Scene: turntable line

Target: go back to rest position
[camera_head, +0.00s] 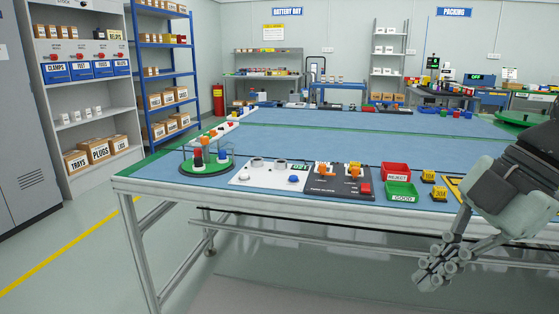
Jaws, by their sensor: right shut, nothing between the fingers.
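My right gripper (434,272) hangs at the lower right, in front of the table's front edge and below the tabletop level. Its fingers are shut and hold nothing. My right arm comes in from the right edge and hides part of the table's right side. My left gripper is not in view. The blue-topped table (260,202) stretches across the middle of the view. The green turntable (207,172) carries red, dark and orange pieces near the table's left front corner.
On the table are a white panel (240,178), a dark panel with orange switches (338,188), a red REJECT bin (396,171), a green GOOD bin (402,191) and yellow blocks (438,194). Shelves with boxes (98,150) stand at left. The floor left of the table is clear.

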